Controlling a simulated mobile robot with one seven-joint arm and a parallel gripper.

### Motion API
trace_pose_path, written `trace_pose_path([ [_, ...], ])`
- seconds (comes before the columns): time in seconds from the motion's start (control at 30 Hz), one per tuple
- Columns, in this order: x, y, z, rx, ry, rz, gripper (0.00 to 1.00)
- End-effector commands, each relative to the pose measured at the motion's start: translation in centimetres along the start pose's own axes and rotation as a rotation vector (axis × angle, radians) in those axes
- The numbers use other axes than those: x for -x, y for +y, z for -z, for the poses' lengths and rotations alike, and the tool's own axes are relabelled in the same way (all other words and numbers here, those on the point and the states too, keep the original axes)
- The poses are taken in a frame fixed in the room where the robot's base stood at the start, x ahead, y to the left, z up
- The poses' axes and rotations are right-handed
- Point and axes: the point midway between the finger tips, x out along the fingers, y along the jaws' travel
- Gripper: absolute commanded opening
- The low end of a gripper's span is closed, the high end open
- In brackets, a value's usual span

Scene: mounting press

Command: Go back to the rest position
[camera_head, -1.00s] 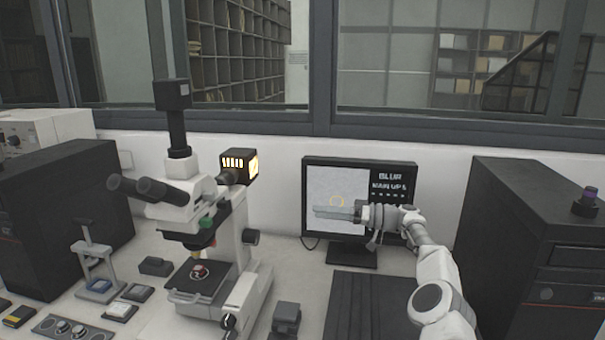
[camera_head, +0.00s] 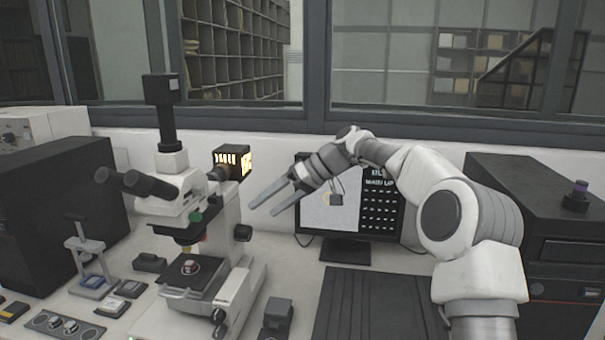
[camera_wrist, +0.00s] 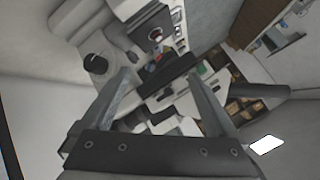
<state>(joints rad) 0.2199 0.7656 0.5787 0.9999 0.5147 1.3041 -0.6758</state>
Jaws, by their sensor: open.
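My gripper (camera_head: 272,201) is open and empty in the head view. It is held in the air in front of the monitor, just right of the microscope, with its two fingers pointing left and slightly down. My arm reaches up from the lower right and bends above the monitor's right side. In the wrist view, my gripper (camera_wrist: 165,95) shows two spread fingers with nothing between them at the tips. Beyond them the bench equipment appears tilted.
The white microscope (camera_head: 182,196) stands left of my gripper with a lit lamp housing (camera_head: 232,161). The monitor (camera_head: 381,222) is behind my arm. A black cabinet (camera_head: 555,215) stands at the right. The windows are behind.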

Motion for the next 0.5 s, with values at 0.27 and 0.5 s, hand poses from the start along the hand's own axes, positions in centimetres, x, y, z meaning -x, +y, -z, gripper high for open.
trace_pose_path([
  [0.27, 1.0, -4.0, -4.0, -0.048, -0.117, -0.209, 0.93],
  [0.5, 3.1, -6.4, -8.4, -0.106, -0.165, -0.394, 0.93],
])
